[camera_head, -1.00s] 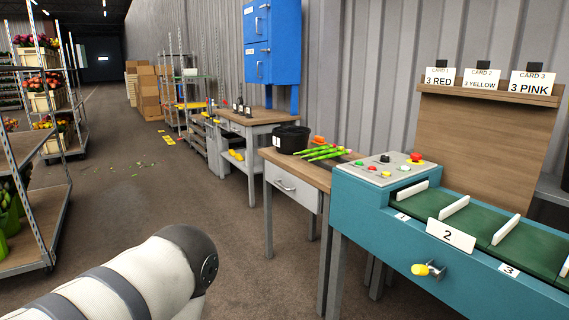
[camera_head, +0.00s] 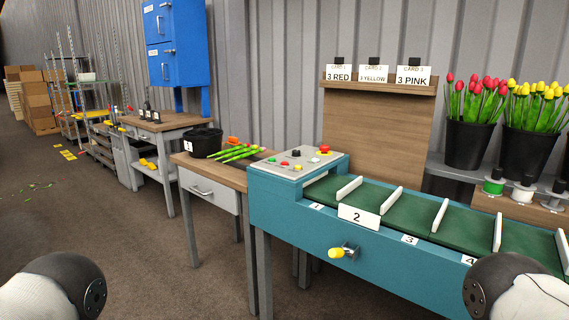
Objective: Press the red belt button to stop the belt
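The grey control panel (camera_head: 307,155) sits on the left end of the teal belt machine (camera_head: 300,215). A large red mushroom button (camera_head: 325,149) on a yellow base stands at its back right. A small red button (camera_head: 284,163) sits near its front left, between small green buttons, with a black knob (camera_head: 296,153) behind. The green belt (camera_head: 405,215) has white dividers and numbered slots. I cannot tell from this one view whether the belt runs. Only links of my two arms show, at the bottom left and bottom right corners; both grippers are out of view.
A wooden table (camera_head: 225,175) with a black pot (camera_head: 203,142) and green stems (camera_head: 240,152) adjoins the machine's left end. A yellow-tipped handle (camera_head: 337,252) juts from the machine's front. Black buckets of tulips (camera_head: 470,143) stand behind right. The floor at left is open.

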